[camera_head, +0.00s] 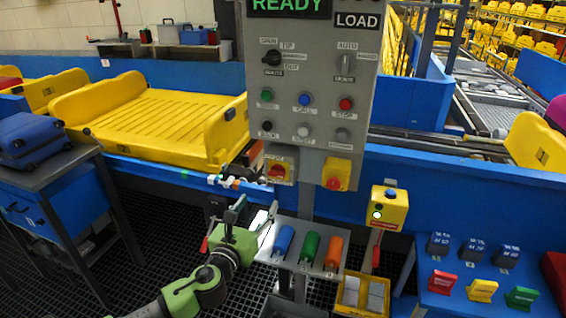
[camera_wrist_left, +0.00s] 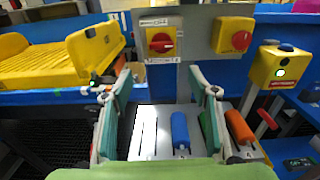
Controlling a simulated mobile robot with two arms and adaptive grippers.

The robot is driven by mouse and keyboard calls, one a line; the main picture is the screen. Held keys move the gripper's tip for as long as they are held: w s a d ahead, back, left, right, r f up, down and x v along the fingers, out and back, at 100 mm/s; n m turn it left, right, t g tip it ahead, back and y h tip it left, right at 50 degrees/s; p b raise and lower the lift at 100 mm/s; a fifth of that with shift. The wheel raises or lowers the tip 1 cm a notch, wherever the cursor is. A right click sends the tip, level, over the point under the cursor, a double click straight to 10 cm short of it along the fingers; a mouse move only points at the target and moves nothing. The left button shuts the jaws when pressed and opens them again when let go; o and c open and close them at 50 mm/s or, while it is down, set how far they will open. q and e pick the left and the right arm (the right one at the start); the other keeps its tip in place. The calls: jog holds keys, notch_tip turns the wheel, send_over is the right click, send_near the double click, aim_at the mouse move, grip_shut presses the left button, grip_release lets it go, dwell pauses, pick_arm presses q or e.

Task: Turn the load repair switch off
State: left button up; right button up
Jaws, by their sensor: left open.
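The switch that appears to be the load repair switch has a red knob on a yellow plate (camera_head: 277,172), at the lower left of the grey control panel (camera_head: 318,110). Its label is too small to read surely. In the left wrist view the same switch (camera_wrist_left: 160,44) shows above and beyond the fingers, its red knob carrying a light handle pointing sideways. My left gripper (camera_head: 252,214) is open and empty, below and in front of the switch, apart from it. In the left wrist view its two fingers (camera_wrist_left: 159,86) stand wide apart. My right gripper is not in view.
A yellow box with a red button (camera_head: 337,174) sits right beside the switch. Below is a shelf with blue, green and orange cylinders (camera_head: 310,247). A yellow button box (camera_head: 389,209) stands to the right. A yellow tray (camera_head: 150,122) lies on the conveyor behind.

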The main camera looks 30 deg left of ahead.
aim_at(275, 175)
pick_arm(q)
jog(key=x, duration=0.4)
jog(key=r+p+x, duration=0.1)
jog(key=x, duration=0.6)
jog(key=shift+w+d+r, duration=0.15)
jog(key=shift+w, duration=1.05)
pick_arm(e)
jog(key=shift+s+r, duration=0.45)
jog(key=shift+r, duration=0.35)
pick_arm(q)
jog(key=c, duration=1.1)
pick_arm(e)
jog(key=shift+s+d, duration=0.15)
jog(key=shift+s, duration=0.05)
